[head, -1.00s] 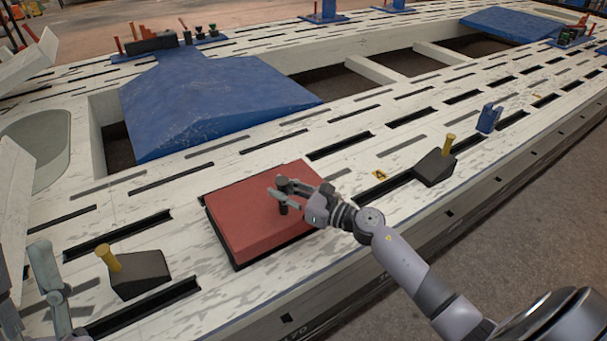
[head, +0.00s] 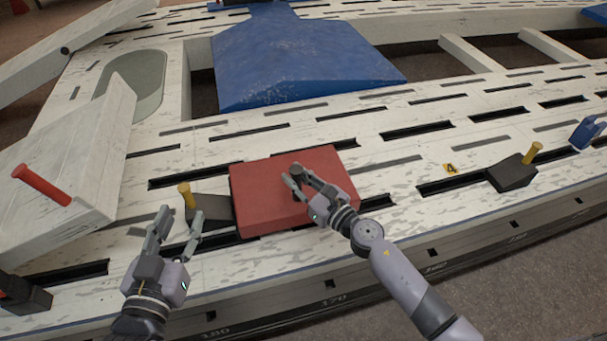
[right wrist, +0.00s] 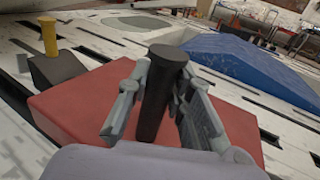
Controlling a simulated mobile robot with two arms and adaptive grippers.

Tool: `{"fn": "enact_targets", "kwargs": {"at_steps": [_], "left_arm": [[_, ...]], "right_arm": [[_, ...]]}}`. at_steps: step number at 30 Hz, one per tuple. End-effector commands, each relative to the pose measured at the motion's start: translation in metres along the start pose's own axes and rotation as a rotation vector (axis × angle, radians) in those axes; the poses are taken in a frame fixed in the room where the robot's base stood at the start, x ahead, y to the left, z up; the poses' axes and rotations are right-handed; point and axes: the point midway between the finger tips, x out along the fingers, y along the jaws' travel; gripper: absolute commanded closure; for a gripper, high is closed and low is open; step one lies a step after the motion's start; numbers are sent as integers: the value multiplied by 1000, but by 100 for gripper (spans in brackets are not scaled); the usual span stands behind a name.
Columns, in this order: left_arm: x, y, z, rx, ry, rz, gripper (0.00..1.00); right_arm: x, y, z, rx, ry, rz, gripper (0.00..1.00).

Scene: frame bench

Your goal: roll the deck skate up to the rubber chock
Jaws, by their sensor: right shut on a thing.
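The deck skate is a red block (head: 262,205) with a dark upright post (head: 297,171), flat on the slotted white bench. My right gripper (head: 295,180) is shut on that post, which stands between its fingers in the right wrist view (right wrist: 160,95). A dark rubber chock (head: 213,208) with a yellow peg lies right against or very near the skate's left side. It also shows in the right wrist view (right wrist: 65,70), where I cannot tell whether they touch. My left gripper (head: 180,224) is open and empty, just in front and left of that chock.
A second dark chock (head: 512,173) with a yellow peg sits further right, near a small yellow marker (head: 450,169). A blue sloped cover (head: 305,65) lies behind. A pale beam with a red peg (head: 42,184) stands at left. The bench's front edge is close.

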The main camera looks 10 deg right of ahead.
Motion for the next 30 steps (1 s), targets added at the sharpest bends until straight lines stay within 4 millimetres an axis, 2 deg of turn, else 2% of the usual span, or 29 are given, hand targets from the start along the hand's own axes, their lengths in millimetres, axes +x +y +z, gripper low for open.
{"fn": "enact_targets", "kwargs": {"at_steps": [1, 11, 12, 18, 21, 30], "left_arm": [[0, 0, 1, 0, -6, -1, 60], [0, 0, 2, 0, -9, -1, 60], [0, 0, 2, 0, -9, -1, 60], [0, 0, 2, 0, -8, -1, 60], [0, 0, 2, 0, -8, -1, 60], [0, 0, 2, 1, -7, 0, 60]], "right_arm": [[3, 15, 0, 7, -2, 29, 100], [4, 16, 2, 8, -6, 31, 100], [4, 16, 2, 8, -6, 31, 78], [4, 16, 2, 9, -5, 31, 65], [4, 16, 2, 9, -5, 30, 59], [0, 14, 0, 8, -2, 27, 59]]}}
